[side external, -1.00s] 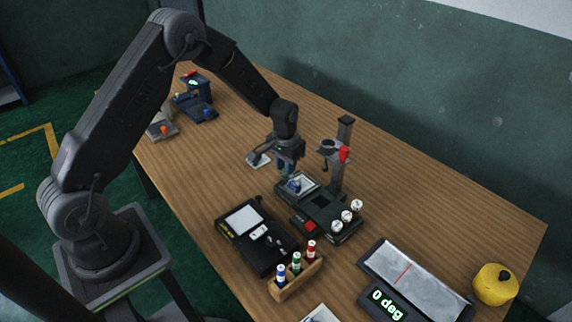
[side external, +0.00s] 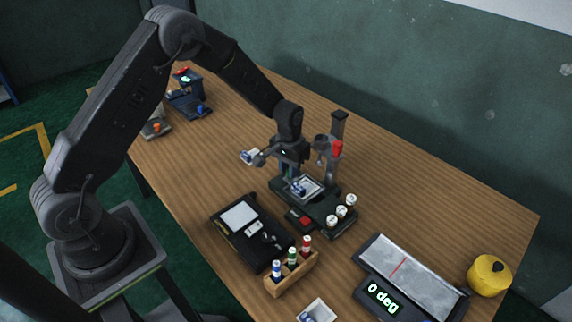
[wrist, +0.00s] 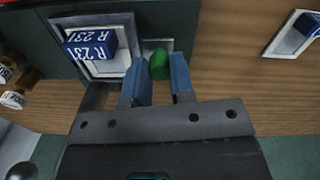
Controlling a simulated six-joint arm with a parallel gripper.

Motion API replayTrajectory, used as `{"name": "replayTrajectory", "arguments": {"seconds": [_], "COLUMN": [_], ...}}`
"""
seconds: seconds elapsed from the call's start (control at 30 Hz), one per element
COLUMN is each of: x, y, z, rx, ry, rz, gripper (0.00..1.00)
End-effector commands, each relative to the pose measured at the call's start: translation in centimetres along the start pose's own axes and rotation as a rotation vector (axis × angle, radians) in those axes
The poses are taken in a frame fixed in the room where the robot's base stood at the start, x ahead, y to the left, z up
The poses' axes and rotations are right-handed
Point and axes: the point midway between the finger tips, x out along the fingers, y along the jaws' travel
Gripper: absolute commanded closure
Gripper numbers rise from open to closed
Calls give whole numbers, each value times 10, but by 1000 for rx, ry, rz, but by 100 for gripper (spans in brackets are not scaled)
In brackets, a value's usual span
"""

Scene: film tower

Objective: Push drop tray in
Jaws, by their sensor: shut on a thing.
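The drop tray (side external: 313,181) is a light-rimmed square tray on the dark base of the press-like stand (side external: 323,206). A blue block marked R 231 lies in it. In the wrist view the tray (wrist: 122,68) is at upper left, with the blue block (wrist: 92,48) on it. A green knob (wrist: 158,66) sits beside the tray's edge, between my two blue fingers. My gripper (side external: 288,174) is shut on this knob; the wrist view shows the fingers on both sides of it. The tray's far edge is partly hidden in the side view.
The stand's column with a red handle (side external: 337,147) rises close behind the gripper. White-capped vials (side external: 342,212) stand at the base's right end. A black case (side external: 250,232) and a wooden rack of bottles (side external: 291,272) are nearer. Another small tray (side external: 249,156) lies left of the gripper.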

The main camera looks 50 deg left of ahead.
Motion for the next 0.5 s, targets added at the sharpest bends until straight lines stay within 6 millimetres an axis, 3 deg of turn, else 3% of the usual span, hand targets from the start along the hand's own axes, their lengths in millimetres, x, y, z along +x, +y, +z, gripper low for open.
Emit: {"name": "replayTrajectory", "arguments": {"seconds": [0.07, 0.1, 0.33, 0.5], "x": [0, 0, 0, 0], "y": [0, 0, 0, 0], "z": [0, 0, 0, 0], "rx": [-2, -2, -1, -1], "ry": [0, 0, 0, 0], "rz": [0, 0, 0, 0], "gripper": [100, 74, 52, 51]}}
